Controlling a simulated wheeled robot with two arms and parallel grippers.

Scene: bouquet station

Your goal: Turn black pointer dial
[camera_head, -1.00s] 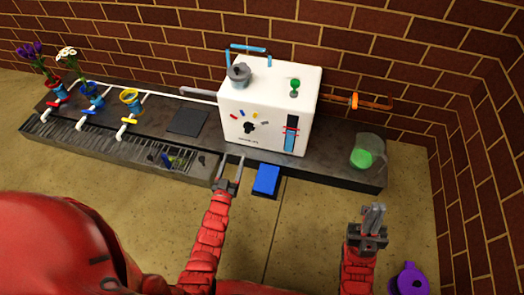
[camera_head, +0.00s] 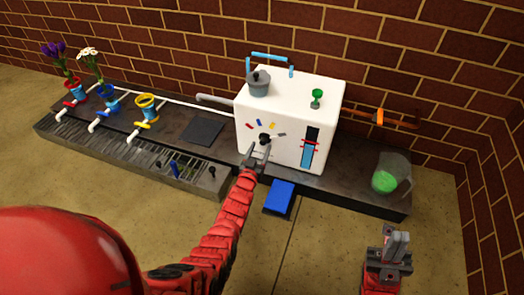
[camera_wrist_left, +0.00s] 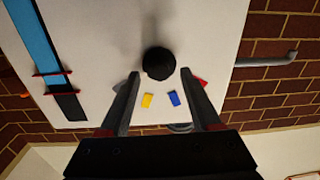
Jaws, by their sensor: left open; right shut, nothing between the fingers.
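The black pointer dial (camera_head: 265,138) is on the front of the white machine (camera_head: 262,160). In the left wrist view the dial (camera_wrist_left: 158,63) is a round black knob just beyond and between my open fingertips. My left gripper (camera_head: 257,156) is open in front of the machine, close to the dial; I cannot tell whether it touches. Yellow (camera_wrist_left: 147,100) and blue (camera_wrist_left: 174,98) marks, a red mark and a grey mark lie around the dial. The dial's pointer direction is not clear. My right gripper (camera_head: 396,243) is shut and empty, low at the right, away from the machine.
A grey pot (camera_head: 258,84) and a green knob (camera_head: 317,97) are on top of the machine. A level gauge (camera_head: 308,150) is right of the dial. A blue pedal (camera_head: 279,196) sits below. A jug with green contents (camera_head: 386,180) stands at the right end of the bench.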

